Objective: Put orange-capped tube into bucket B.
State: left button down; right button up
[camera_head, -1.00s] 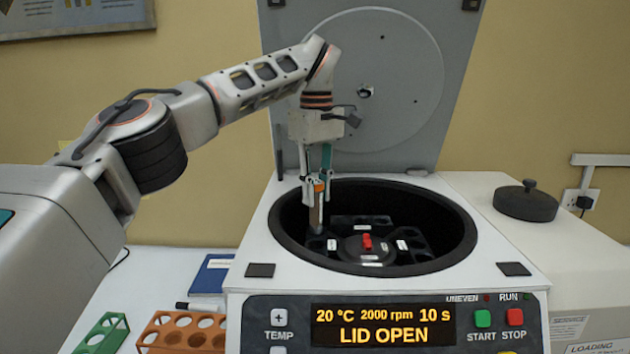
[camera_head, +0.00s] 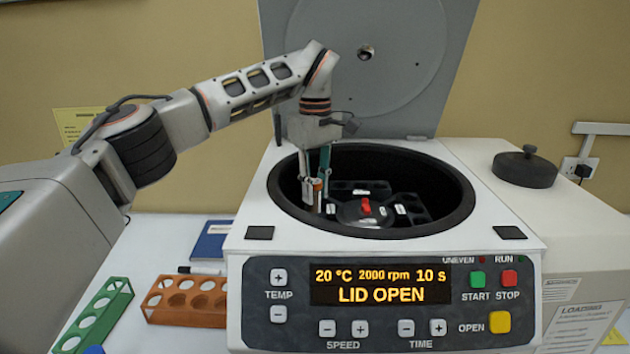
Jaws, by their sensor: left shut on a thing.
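My left gripper (camera_head: 316,186) reaches down into the open centrifuge bowl on its left side. It is shut on the orange-capped tube (camera_head: 317,197), which is upright with its cap between the fingers. The tube's lower end is low at the left part of the black rotor (camera_head: 385,214); I cannot tell how deep it sits in a bucket there. My right gripper is not in view.
The centrifuge lid (camera_head: 400,95) stands open behind the bowl, close to the arm. The display (camera_head: 380,285) reads LID OPEN. An orange rack (camera_head: 187,302) and a green rack (camera_head: 97,318) stand at the lower left, near a blue book (camera_head: 212,241). A black round lid (camera_head: 525,172) lies at right.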

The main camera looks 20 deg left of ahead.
pick_arm(q)
jog(key=shift+f, duration=0.15)
jog(key=c, duration=1.7)
grip_release()
